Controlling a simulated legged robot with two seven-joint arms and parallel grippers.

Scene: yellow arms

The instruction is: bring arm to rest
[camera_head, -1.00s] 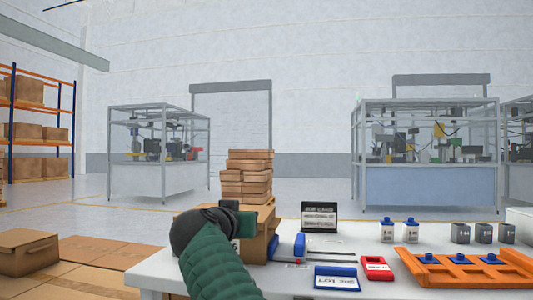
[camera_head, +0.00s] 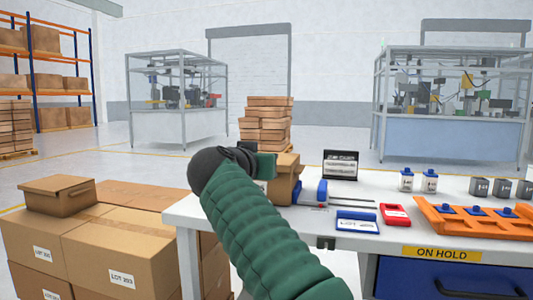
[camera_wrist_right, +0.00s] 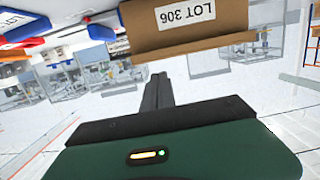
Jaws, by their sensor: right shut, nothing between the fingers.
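My right arm, in a green sleeve, reaches up from the bottom middle of the head view. Its dark wrist is in front of the table's left end, and the hand beyond it is mostly hidden. In the right wrist view my right gripper (camera_wrist_right: 158,91) has its dark fingers together, with nothing between them. A cardboard box (camera_wrist_right: 190,25) labelled LOT 306 appears upside down in that view, beyond the fingertips and apart from them. A cardboard box (camera_head: 286,180) stands beside the hand in the head view. My left gripper is not in view.
The white table (camera_head: 208,221) holds a blue tray (camera_head: 356,222), a red tray (camera_head: 396,214), an orange rack (camera_head: 450,222) and small bottles. A blue ON HOLD drawer (camera_head: 450,280) is below. Stacked cartons (camera_head: 113,250) stand at the left.

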